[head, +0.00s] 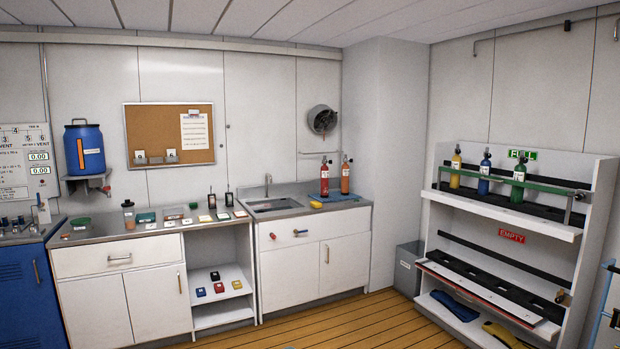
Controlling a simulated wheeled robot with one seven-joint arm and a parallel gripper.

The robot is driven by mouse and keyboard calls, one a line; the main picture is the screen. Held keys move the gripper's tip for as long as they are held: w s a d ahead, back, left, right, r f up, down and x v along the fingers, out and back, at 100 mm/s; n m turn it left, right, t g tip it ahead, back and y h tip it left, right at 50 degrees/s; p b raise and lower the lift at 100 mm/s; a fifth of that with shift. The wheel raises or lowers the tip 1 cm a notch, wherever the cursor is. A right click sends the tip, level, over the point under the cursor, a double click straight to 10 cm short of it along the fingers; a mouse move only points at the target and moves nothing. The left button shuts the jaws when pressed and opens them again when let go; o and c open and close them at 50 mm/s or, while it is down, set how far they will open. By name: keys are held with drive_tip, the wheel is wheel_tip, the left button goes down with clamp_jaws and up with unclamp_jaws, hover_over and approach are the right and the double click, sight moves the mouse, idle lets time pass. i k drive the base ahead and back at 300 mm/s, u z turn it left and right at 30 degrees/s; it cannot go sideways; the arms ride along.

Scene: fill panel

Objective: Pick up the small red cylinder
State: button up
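A small red cylinder (325,181) with a dark valve top stands upright on the counter, at the right end of the sink. An orange cylinder (345,178) of similar size stands just right of it and slightly farther back. The two are close together, and I cannot tell whether they touch. A blue cloth-like item (335,197) lies at the foot of the cylinders. My gripper is not in view.
A rack on the right holds yellow (456,172), blue (484,178) and green (518,185) cylinders behind a green bar. The sink (273,205) is left of the red cylinder. A grey bin (408,268) stands by the rack. The wooden floor (350,318) ahead is clear.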

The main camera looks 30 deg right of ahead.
sight(324, 191)
drive_tip(key=z, duration=0.15)
drive_tip(key=i, duration=0.35)
drive_tip(key=z, duration=0.85)
drive_tip(key=i, duration=1.65)
drive_tip(key=z, duration=0.85)
drive_tip(key=i, duration=2)
drive_tip(key=u, duration=0.4)
drive_tip(key=i, duration=1.95)
drive_tip(key=u, duration=0.6)
